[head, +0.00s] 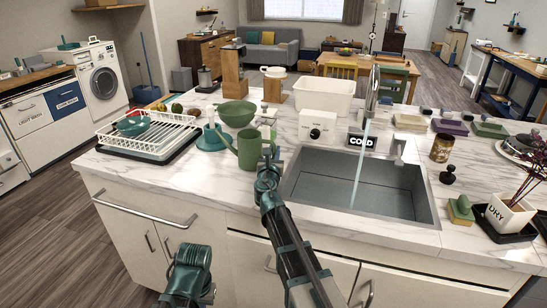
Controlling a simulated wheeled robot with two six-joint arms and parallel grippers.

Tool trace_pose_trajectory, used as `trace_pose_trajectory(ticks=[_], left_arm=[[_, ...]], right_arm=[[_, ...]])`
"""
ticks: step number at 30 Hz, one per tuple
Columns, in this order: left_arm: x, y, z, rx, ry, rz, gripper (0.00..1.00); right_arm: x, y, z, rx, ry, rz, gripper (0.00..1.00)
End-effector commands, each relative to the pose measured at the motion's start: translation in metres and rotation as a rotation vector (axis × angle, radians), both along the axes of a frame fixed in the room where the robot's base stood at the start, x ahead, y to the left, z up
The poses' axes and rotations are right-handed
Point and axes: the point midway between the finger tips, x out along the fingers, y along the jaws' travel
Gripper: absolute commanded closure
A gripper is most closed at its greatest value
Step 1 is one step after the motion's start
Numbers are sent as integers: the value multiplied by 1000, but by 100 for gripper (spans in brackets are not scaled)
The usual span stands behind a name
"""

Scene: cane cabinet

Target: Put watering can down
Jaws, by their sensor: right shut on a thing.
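The green watering can (249,150) is upright over the front of the marble counter, left of the sink, with its spout toward the left. My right gripper (269,160) is at the can's right side and shut on it, at the handle. The fingers are small and partly hidden against the can. I cannot tell whether the can's base touches the counter. My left gripper (195,278) is low at the bottom of the view, in front of the cabinet doors and away from the can; its fingers do not show clearly.
The sink (345,202), with running water, lies right of the can. A green bowl (237,113) and green plunger-shaped item (210,139) stand close behind and left. A white dish rack (150,137) is farther left. Bare marble (190,175) shows along the front left edge.

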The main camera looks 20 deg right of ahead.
Motion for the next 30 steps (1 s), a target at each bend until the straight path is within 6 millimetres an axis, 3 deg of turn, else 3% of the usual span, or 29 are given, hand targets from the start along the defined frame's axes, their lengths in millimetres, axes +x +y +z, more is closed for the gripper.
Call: trace_pose_trajectory(ticks=[11, 12, 16, 27, 30], left_arm=[[0, 0, -4, 0, 0, 0, 100], [0, 0, -2, 0, 0, 0, 100], [0, 0, -2, 0, 0, 0, 100], [0, 0, 3, 0, 0, 0, 100], [0, 0, 1, 0, 0, 0, 100]], right_arm=[[0, 0, -4, 1, 0, 0, 100], [0, 0, -2, 0, 0, 0, 76], [0, 0, -2, 0, 0, 0, 53], [-1, 0, 3, 0, 0, 0, 53], [-17, 6, 1, 0, 0, 1, 53]])
